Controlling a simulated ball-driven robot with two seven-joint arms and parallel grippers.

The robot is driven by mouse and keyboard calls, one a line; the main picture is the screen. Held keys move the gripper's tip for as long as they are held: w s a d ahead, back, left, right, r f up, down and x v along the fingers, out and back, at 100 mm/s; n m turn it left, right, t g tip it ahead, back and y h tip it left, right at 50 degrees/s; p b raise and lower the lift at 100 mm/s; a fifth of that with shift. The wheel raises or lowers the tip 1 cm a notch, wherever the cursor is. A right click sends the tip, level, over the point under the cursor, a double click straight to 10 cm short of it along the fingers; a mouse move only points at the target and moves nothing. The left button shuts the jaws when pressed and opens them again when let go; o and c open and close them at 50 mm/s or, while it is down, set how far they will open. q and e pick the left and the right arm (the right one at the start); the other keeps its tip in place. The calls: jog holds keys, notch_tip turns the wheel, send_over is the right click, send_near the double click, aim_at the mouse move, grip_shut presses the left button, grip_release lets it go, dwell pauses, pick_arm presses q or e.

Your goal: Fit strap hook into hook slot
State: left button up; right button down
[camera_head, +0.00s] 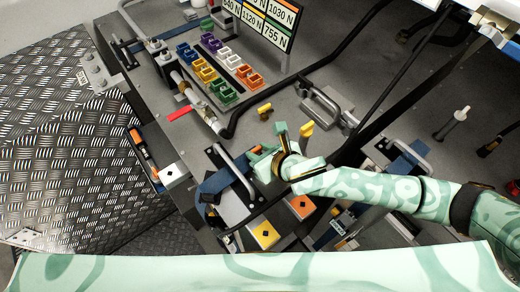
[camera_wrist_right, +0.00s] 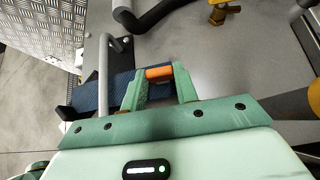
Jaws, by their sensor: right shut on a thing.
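My right gripper (camera_head: 262,160) is low over the grey deck, beside a blue strap (camera_head: 215,183). In the right wrist view its two green fingers (camera_wrist_right: 160,88) are shut on an orange-ended piece (camera_wrist_right: 159,72), which I take to be the strap hook. The blue strap (camera_wrist_right: 122,88) runs left from behind the fingers. I cannot make out the hook slot for certain in either view. My left gripper is not in view.
A bent metal bar (camera_head: 235,170) stands close to the left of the gripper. Yellow valve-like handles (camera_head: 306,129) and a black hose (camera_head: 300,72) lie beyond it. Rows of coloured blocks (camera_head: 207,76) stand farther back. Orange (camera_head: 301,207) and yellow (camera_head: 264,234) marked blocks sit nearer.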

jog(key=shift+f, duration=0.25)
jog(key=c, duration=1)
grip_release()
jog(key=shift+r, duration=0.1)
jog(key=v, duration=1.6)
jog(key=shift+d, duration=0.1)
